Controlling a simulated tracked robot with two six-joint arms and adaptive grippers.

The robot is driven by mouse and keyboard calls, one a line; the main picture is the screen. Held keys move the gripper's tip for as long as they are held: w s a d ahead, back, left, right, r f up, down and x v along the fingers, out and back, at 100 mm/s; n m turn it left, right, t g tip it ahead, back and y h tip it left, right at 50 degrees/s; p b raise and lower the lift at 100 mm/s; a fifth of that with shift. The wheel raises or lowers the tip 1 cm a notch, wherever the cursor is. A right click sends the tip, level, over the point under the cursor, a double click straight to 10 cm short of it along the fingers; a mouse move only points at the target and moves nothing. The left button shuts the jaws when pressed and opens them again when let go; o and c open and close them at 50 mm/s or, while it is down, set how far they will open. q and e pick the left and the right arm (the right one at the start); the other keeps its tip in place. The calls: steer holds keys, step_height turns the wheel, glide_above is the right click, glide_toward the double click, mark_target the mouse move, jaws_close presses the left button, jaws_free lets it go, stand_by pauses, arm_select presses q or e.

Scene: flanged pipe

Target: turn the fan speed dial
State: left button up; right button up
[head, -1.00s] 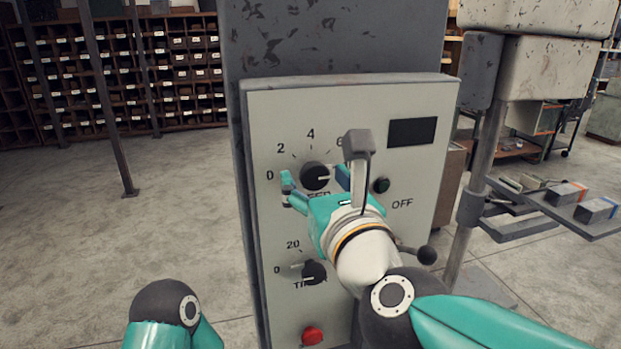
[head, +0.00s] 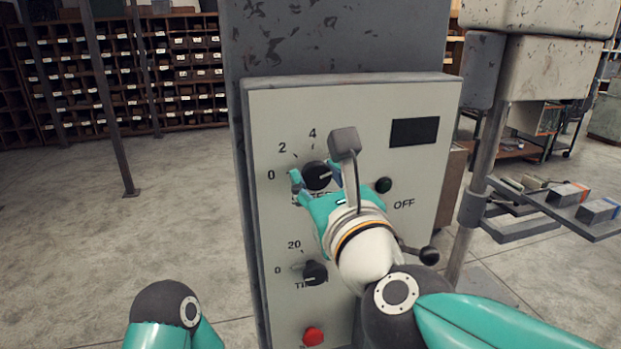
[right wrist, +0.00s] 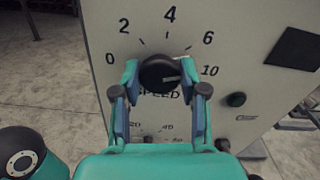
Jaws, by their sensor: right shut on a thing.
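The fan speed dial (head: 316,175) is a black round knob on the grey control panel (head: 425,100), with a scale from 0 to 10 around it. In the right wrist view the dial (right wrist: 160,76) sits between the fingers, above the word SPEED. Its white pointer line points right and slightly up, between 6 and 10. My right gripper (head: 317,178) is shut on the dial, one finger on each side; it also shows in the right wrist view (right wrist: 160,80). My left gripper is out of view.
Below is a timer knob (head: 314,273) and a red button (head: 313,336). A metal post (head: 481,180) with trays stands right of the panel.

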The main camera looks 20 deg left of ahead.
steer(key=n, duration=0.1)
steer(key=f+n, duration=0.1)
steer(key=n, duration=0.1)
steer(key=shift+a+n, duration=0.1)
steer(key=shift+n, duration=0.2)
steer(key=n, duration=0.4)
steer(key=shift+r+n, duration=0.1)
steer(key=shift+n, duration=0.2)
steer(key=n+p, duration=0.1)
steer(key=n, duration=0.3)
steer(key=shift+n, duration=0.3)
steer(key=n+p, duration=0.1)
steer(key=n, duration=0.2)
steer(key=shift+n, duration=0.3)
steer(key=n+p, duration=0.2)
steer(key=n, duration=0.2)
steer(key=n+p, duration=0.1)
steer(key=n, duration=0.4)
steer(key=shift+n+p, duration=0.4)
steer(key=n, duration=0.3)
steer(key=shift+n+p, duration=0.4)
steer(key=n, duration=0.3)
steer(key=shift+n, duration=0.6)
